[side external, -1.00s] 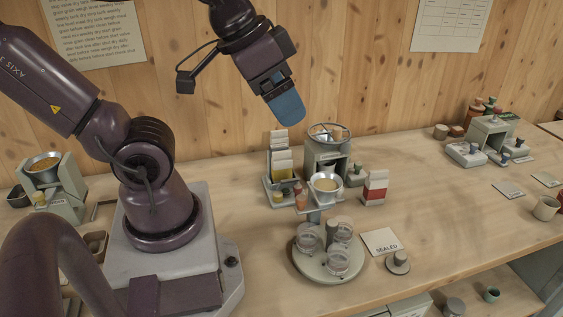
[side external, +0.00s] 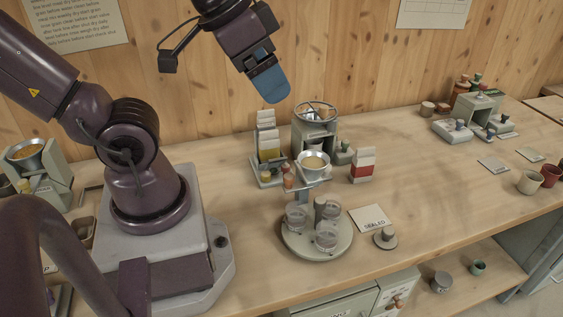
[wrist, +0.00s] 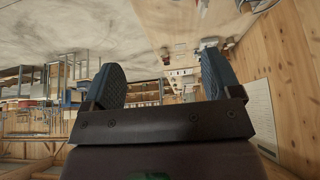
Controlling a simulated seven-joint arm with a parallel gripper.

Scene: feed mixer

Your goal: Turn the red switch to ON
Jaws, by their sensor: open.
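My gripper (side external: 272,90) hangs in the air above the back of the bench, up and left of the feed mixer (side external: 312,133) in the side external view. In the wrist view my gripper (wrist: 160,78) shows two blue-grey fingers spread apart with nothing between them. A switch clearly marked ON cannot be made out. A small reddish fitting (side external: 397,303) shows on the cabinet front below the bench edge; whether it is the red switch I cannot tell. My gripper is far from it and touches nothing.
A round tray (side external: 290,245) with glass jars stands in front of the mixer, beside a "SEALED" card (side external: 369,219). The bench between there and the grey device (side external: 470,118) is mostly clear.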

